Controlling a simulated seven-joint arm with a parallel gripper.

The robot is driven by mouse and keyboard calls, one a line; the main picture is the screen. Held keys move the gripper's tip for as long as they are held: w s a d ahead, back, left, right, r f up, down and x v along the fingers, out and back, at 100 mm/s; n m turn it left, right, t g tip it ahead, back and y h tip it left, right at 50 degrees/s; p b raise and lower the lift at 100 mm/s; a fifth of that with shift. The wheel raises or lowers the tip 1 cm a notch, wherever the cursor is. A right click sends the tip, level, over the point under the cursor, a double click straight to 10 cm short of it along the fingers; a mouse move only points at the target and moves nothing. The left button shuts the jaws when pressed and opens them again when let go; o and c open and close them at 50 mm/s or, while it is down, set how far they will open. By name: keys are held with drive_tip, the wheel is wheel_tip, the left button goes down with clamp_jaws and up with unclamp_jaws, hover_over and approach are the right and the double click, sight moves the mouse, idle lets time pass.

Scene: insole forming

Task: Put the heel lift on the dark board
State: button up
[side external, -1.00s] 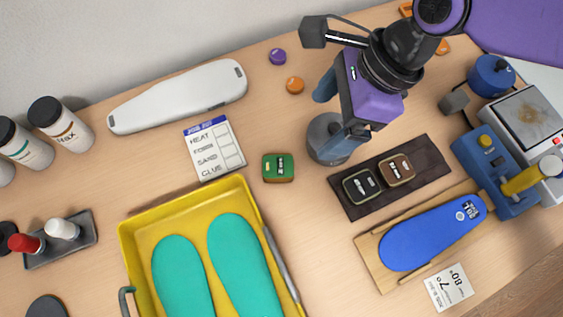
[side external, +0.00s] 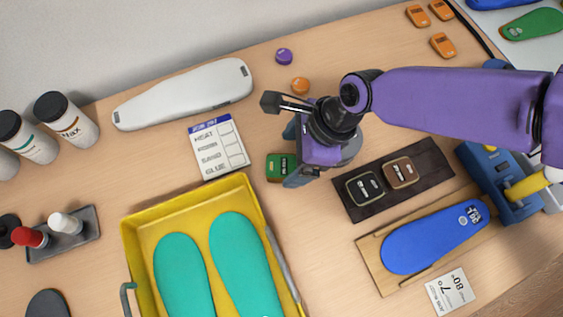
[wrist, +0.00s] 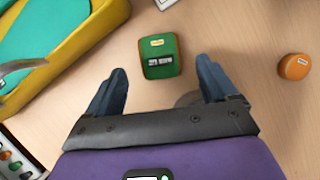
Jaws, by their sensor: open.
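The heel lift (side external: 277,167) is a small green block with a brown rim and a dark-and-white label, lying on the table right of the yellow tray. My gripper (side external: 292,157) is close beside it and partly covers its right side in the side view. In the wrist view the heel lift (wrist: 160,52) lies just ahead of the gap between my open, empty blue fingers (wrist: 161,73). The dark board (side external: 353,211) lies further right and carries two similar blocks, a dark green one (side external: 364,188) and a brown one (side external: 401,172).
The yellow tray (side external: 131,232) holds two teal insoles. A card (side external: 218,147) lies behind it, with an orange puck (side external: 300,86) further right. A blue insole (side external: 430,240) lies on a wooden board in front of the dark board. Bare table separates the tray and dark board.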

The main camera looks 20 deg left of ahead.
sight(281, 166)
drive_tip(key=x, duration=0.4)
drive_tip(key=shift+s, duration=0.1)
drive_tip(key=c, duration=1.2)
drive_tip(key=shift+r, duration=0.1)
